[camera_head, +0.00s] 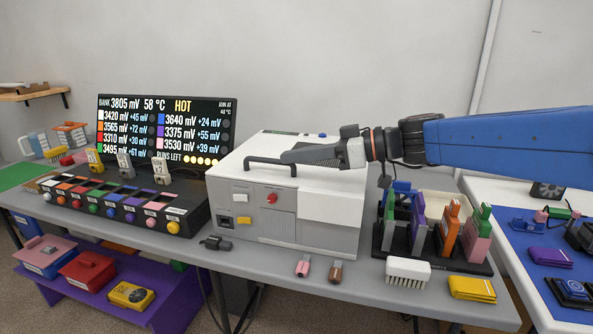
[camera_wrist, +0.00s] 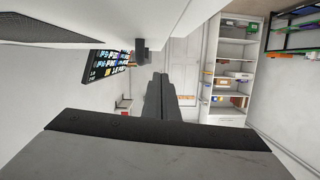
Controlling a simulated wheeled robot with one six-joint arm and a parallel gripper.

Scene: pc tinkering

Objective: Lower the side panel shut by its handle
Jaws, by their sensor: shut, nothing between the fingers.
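The white case (camera_head: 285,220) stands on the grey bench, with its white side panel (camera_head: 318,175) lying across the top, apparently flat. I cannot tell whether its edge is fully seated. The dark bar handle (camera_head: 265,161) sits at the panel's front left. My gripper (camera_head: 288,157) reaches in from the right, low over the panel, its fingertips close to the handle's right end. In the wrist view the fingers (camera_wrist: 158,95) are together and empty. A dark piece, probably the handle (camera_wrist: 140,50), shows beyond them; contact cannot be told.
A lit display (camera_head: 165,125) and a row of coloured cells (camera_head: 110,200) stand left of the case. A dark rack (camera_head: 430,240) with coloured upright parts stands right, under my arm. A white brush (camera_head: 408,271) and small parts lie along the front edge.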

